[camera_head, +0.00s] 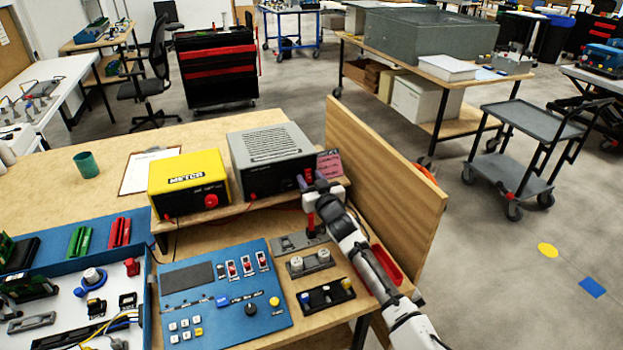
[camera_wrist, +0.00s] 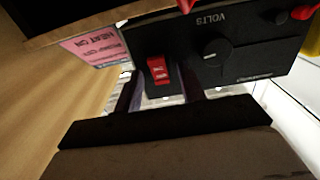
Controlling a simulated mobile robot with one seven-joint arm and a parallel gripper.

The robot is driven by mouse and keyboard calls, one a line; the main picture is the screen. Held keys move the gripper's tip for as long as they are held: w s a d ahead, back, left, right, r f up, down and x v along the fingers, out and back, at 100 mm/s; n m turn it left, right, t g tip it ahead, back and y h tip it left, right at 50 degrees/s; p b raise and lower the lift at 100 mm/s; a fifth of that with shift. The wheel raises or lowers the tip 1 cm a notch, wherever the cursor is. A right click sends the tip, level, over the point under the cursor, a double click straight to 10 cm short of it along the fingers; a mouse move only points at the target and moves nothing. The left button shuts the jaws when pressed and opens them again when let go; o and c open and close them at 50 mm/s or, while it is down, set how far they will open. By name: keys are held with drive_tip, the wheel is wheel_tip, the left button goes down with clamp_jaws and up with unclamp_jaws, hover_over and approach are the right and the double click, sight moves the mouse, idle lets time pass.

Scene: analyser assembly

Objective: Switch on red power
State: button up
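A red rocker switch (camera_wrist: 158,68) sits on the black front panel of the power supply (camera_wrist: 235,50), beside a knob marked VOLTS (camera_wrist: 213,50). In the head view the power supply (camera_head: 270,145) is a grey vented box on a raised wooden shelf. Its red switch (camera_head: 308,175) shows at the right end of its front. My gripper (camera_wrist: 158,90) faces the panel, with its two dark fingers apart on either side of the switch and nothing held between them. In the head view my gripper (camera_head: 312,187) is at the front right of the box. I cannot tell whether the fingers touch the panel.
A yellow METER box (camera_head: 188,180) stands left of the power supply. A pink label (camera_wrist: 97,47) is beside the panel. A wooden side board (camera_head: 385,170) rises right of my arm. A blue control panel (camera_head: 225,295) and small switch blocks (camera_head: 310,263) lie in front.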

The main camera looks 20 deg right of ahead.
drive_tip(key=shift+c, duration=0.4)
clamp_jaws()
drive_tip(key=f+t+b, duration=0.1)
drive_tip(key=b, duration=0.2)
drive_tip(key=shift+b, duration=0.35)
drive_tip(key=t+b, duration=0.1)
drive_tip(key=b, duration=0.2)
drive_tip(key=shift+b, duration=0.3)
drive_tip(key=shift+r+t+b, duration=0.2)
drive_tip(key=shift+t+b, duration=0.1)
drive_tip(key=shift+b, duration=0.35)
drive_tip(key=shift+o, duration=0.4)
unclamp_jaws()
wheel_tip(320, 180, up, 20)
drive_tip(key=b, duration=0.3)
